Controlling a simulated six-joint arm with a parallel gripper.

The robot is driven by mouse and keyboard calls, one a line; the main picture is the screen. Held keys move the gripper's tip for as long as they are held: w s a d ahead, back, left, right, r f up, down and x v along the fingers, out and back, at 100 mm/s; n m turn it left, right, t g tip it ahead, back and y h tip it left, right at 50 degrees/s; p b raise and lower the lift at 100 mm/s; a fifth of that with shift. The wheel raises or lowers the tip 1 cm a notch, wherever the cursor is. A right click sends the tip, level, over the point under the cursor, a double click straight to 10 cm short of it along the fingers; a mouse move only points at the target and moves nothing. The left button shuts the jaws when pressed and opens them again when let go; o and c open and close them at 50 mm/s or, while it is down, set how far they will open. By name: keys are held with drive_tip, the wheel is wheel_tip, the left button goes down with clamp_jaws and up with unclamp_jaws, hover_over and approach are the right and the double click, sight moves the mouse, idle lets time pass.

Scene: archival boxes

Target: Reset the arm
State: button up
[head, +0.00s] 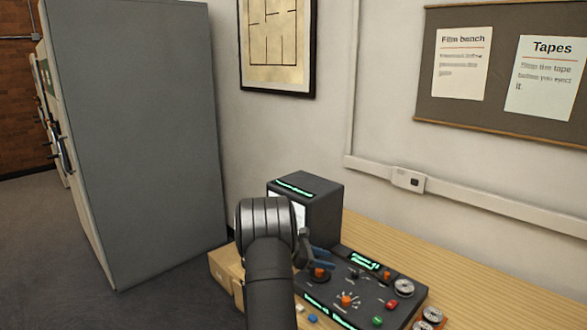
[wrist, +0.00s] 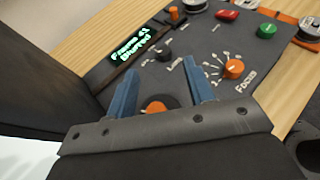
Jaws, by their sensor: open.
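My gripper (head: 322,260) is low over the left part of a dark control panel (head: 365,290). In the wrist view its two blue fingers (wrist: 160,88) are spread apart with nothing held between them. An orange knob (wrist: 155,105) shows between the fingers, partly hidden by the gripper body; I cannot tell how far the fingertips are above the panel. A second orange knob (wrist: 234,68), marked FOCUS, is to the right of the fingers. My arm hides part of the panel's left side in the head view.
A dark box (head: 320,198) with a lit strip stands behind the gripper. The panel has a red button (head: 392,304), a green button (head: 377,321) and a lit display (wrist: 130,45). Reels (head: 404,287) sit at right. A grey cabinet (head: 140,140) is left. Bare wooden bench (head: 480,285) lies right.

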sight(315, 275)
drive_tip(key=shift+w+a+f, duration=0.85)
drive_tip(key=shift+a+f, duration=0.05)
drive_tip(key=shift+a, duration=0.2)
wheel_tip(315, 275, down, 2)
drive_tip(key=shift+w+a+f, duration=0.1)
drive_tip(key=shift+a+f, duration=0.05)
drive_tip(key=shift+f, duration=0.9)
